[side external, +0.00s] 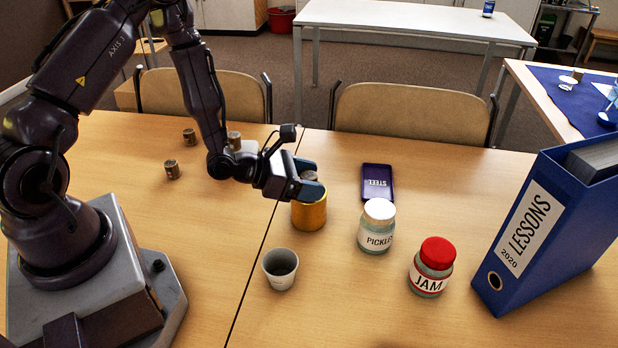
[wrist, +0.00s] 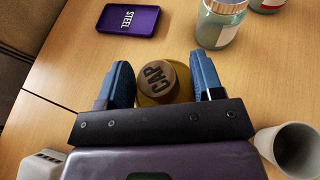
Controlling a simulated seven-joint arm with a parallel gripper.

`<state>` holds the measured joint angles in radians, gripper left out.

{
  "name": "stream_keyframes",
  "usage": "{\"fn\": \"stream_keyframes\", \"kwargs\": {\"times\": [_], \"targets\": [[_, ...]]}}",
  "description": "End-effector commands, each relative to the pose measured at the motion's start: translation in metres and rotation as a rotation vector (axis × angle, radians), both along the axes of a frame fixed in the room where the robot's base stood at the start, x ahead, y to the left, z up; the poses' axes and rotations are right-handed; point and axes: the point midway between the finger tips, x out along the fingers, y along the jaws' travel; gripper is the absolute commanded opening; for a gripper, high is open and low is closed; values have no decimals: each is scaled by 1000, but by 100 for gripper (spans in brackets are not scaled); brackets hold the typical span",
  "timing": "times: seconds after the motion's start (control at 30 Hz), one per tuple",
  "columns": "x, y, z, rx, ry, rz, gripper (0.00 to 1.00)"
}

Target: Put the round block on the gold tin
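The round block is a short brown cylinder marked "CAP" in the wrist view (wrist: 160,76). It sits on top of the gold tin (side external: 309,216), upright as far as I can see. The tin's yellow edge also shows around the block in the wrist view (wrist: 184,78). My gripper (side external: 308,180) is over the tin, its two blue fingers on either side of the block. In the wrist view the fingers (wrist: 163,84) are apart, with a gap between the block and the right finger. The fingers partly hide the block in the side view.
A grey cup (side external: 280,268) stands in front of the tin. A purple "STEEL" case (side external: 377,182), a pickles jar (side external: 376,227), a jam jar (side external: 431,267) and a blue binder (side external: 550,225) are to the right. Small cylinders (side external: 172,170) stand at the left.

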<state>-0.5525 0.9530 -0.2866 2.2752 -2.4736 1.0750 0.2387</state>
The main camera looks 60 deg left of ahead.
Motion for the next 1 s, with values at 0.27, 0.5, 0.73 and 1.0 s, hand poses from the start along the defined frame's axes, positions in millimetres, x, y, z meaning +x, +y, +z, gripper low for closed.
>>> {"fn": "stream_keyframes", "kwargs": {"times": [0.27,0.5,0.73,1.0], "targets": [[0,0,3,0,0,0,60],[-30,13,16,2,1,3,60],[-58,25,29,1,2,1,60],[-62,-10,81,108,-134,-299,60]]}}
